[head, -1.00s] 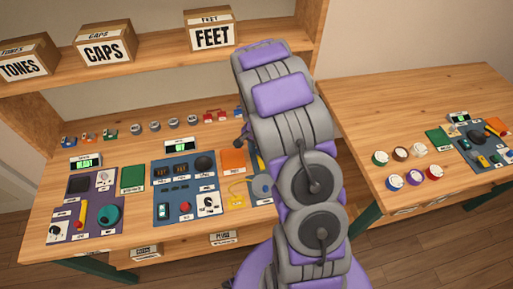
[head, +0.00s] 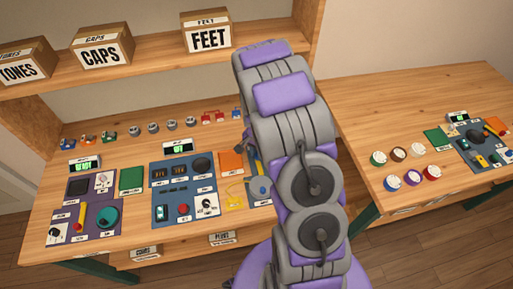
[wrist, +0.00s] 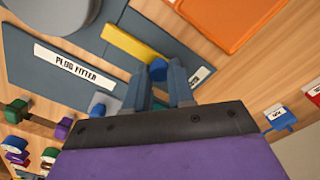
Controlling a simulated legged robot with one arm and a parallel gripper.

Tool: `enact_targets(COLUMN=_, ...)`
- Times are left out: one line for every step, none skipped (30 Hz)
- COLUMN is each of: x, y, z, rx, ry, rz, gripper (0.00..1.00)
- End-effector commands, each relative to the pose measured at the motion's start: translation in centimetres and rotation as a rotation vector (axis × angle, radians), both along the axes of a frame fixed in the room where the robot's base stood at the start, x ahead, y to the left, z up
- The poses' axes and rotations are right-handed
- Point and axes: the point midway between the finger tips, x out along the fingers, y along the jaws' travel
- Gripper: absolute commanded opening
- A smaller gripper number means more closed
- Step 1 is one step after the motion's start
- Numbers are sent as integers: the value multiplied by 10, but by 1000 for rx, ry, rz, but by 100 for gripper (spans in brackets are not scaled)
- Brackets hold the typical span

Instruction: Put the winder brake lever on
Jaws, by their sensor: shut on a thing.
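In the wrist view my gripper (wrist: 160,88) has its two blue-grey fingers close together around a small dark blue piece (wrist: 159,73). That piece is mostly hidden by the fingers, and I cannot tell whether it is the brake lever. The fingers are over the blue-grey plug fitter panel (wrist: 35,50), beside a yellow bar (wrist: 130,43). In the head view my arm hides the gripper. A yellow lever with a red end (head: 81,215) is on the left panel (head: 105,190). I cannot read which panel is the winder.
An orange plate (wrist: 228,15) lies beside the plug fitter panel. A labelled blue part (wrist: 282,118) stands at the right in the wrist view. The side table (head: 400,95) holds several coloured round parts and another panel. Boxes stand on the shelf above.

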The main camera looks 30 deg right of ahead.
Motion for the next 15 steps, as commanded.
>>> enact_targets(x=-6, y=3, z=2, rx=2, ry=3, rz=-1, gripper=0)
enact_targets(x=-8, y=3, z=2, rx=1, ry=3, rz=-1, gripper=0)
enact_targets(x=-10, y=3, z=1, rx=0, ry=1, rz=-1, gripper=0)
enact_targets(x=-10, y=4, z=1, rx=0, ry=1, rz=0, gripper=0)
enact_targets(x=-10, y=4, z=1, rx=0, ry=1, rz=0, gripper=0)
enact_targets(x=-11, y=4, z=1, rx=0, ry=1, rz=0, gripper=0)
enact_targets(x=-11, y=4, z=1, rx=0, ry=1, rz=0, gripper=0)
enact_targets(x=-11, y=4, z=1, rx=0, ry=1, rz=0, gripper=0)
enact_targets(x=-11, y=4, z=1, rx=0, ry=2, rz=0, gripper=0)
enact_targets(x=-12, y=4, z=1, rx=1, ry=3, rz=0, gripper=0)
enact_targets(x=-12, y=4, z=1, rx=0, ry=4, rz=0, gripper=0)
enact_targets(x=-12, y=4, z=0, rx=0, ry=4, rz=0, gripper=26)
enact_targets(x=-12, y=5, z=0, rx=0, ry=4, rz=0, gripper=29)
enact_targets(x=-12, y=5, z=0, rx=0, ry=4, rz=0, gripper=32)
enact_targets(x=-12, y=5, z=0, rx=0, ry=4, rz=0, gripper=36)
